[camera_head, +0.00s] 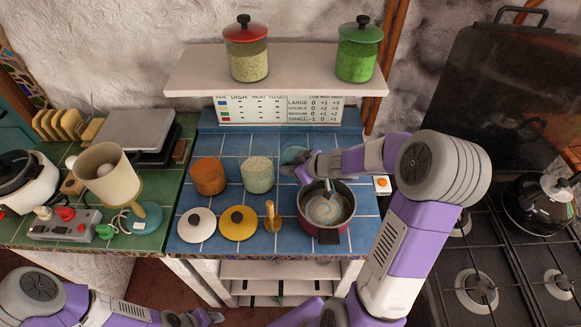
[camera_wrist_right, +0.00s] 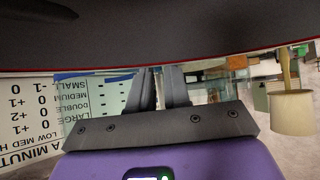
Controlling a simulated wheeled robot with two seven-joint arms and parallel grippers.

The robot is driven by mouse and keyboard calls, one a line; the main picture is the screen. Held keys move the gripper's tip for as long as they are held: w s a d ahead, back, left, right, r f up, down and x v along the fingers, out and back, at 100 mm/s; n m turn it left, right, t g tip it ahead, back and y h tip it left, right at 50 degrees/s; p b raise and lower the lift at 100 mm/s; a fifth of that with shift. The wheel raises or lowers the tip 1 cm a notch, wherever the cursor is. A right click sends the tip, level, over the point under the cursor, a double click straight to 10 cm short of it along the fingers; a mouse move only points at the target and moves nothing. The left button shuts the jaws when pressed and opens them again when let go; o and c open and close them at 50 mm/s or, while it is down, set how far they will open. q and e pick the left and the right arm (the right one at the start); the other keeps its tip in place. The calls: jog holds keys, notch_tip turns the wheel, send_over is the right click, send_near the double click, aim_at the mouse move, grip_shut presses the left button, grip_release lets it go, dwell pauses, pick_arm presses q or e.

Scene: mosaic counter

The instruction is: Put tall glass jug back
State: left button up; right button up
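I cannot make out a tall glass jug for sure. A teal, glassy round thing (camera_head: 293,155) stands at the back of the blue tiled counter, partly hidden by my right gripper (camera_head: 300,171). That gripper is low over the back left of a dark red pot (camera_head: 331,235) with a swirled filling. In the right wrist view its two fingers (camera_wrist_right: 164,88) stand a little apart, with nothing clear between them. A dark surface with a red edge (camera_wrist_right: 160,35) fills the top there. My left gripper (camera_head: 207,316) is low at the front, below the counter; its opening is unclear.
An orange jar (camera_head: 208,176) and a pale green jar (camera_head: 257,175) stand left of the pot. White (camera_head: 196,225) and yellow (camera_head: 238,223) lids and a wooden pestle (camera_head: 270,217) lie in front. The shelf (camera_head: 300,78) holds two lidded jars with free room between.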

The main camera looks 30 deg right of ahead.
jog(key=o, duration=0.3)
jog(key=shift+r, duration=0.15)
jog(key=shift+s+r+p, duration=0.15)
jog(key=shift+r+p, duration=0.15)
jog(key=p+v, duration=0.5)
jog(key=v, duration=0.6)
jog(key=shift+s+p, duration=0.2)
jog(key=shift+p, duration=0.1)
jog(key=shift+r, duration=0.2)
